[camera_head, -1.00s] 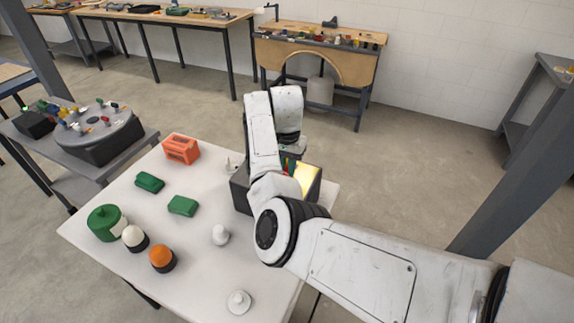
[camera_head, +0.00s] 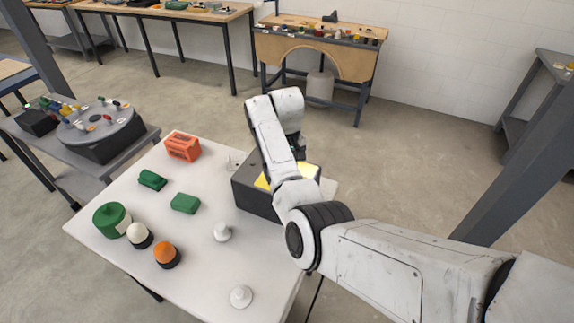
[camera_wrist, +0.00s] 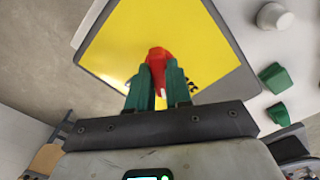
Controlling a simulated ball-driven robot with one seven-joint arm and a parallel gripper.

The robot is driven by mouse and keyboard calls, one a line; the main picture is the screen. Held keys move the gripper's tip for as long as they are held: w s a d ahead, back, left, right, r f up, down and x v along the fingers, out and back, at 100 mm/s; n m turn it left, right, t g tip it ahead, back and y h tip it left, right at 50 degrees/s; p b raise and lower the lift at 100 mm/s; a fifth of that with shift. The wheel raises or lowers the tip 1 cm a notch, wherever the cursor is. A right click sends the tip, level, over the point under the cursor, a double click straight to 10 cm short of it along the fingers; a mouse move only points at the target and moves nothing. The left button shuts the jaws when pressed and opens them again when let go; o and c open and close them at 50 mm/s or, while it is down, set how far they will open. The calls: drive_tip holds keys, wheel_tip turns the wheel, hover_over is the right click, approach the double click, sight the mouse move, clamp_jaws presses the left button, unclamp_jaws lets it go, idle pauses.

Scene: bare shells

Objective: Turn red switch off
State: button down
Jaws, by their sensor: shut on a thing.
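The red switch (camera_wrist: 157,56) stands on the yellow top face (camera_wrist: 215,50) of a dark box. In the wrist view the green fingers of my gripper (camera_wrist: 157,75) close on the red switch from both sides. Small dark markings show on the yellow face beside the fingers. In the head view the dark box (camera_head: 252,198) sits at the right end of the white table. My arm hides the switch there, and a strip of the yellow face shows beside the arm.
On the white table (camera_head: 205,255) are an orange block (camera_head: 183,146), two green blocks (camera_head: 152,180), a green round container (camera_head: 111,219), a white-topped button (camera_head: 139,235), an orange-topped button (camera_head: 166,255) and small white pieces (camera_head: 222,232). A grey side table (camera_head: 140,140) stands at left.

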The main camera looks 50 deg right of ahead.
drive_tip(key=n, duration=0.3)
drive_tip(key=shift+n, duration=0.3)
drive_tip(key=shift+w+n, duration=0.1)
drive_tip(key=shift+n, duration=1.8)
drive_tip(key=c, duration=1)
unclamp_jaws()
drive_tip(key=shift+c, duration=0.2)
drive_tip(key=shift+r, duration=0.1)
wheel_tip(320, 180, up, 9)
drive_tip(key=shift+f+b, duration=0.15)
drive_tip(key=shift+b, duration=0.2)
drive_tip(key=shift+r+p, duration=0.35)
drive_tip(key=shift+r, duration=0.6)
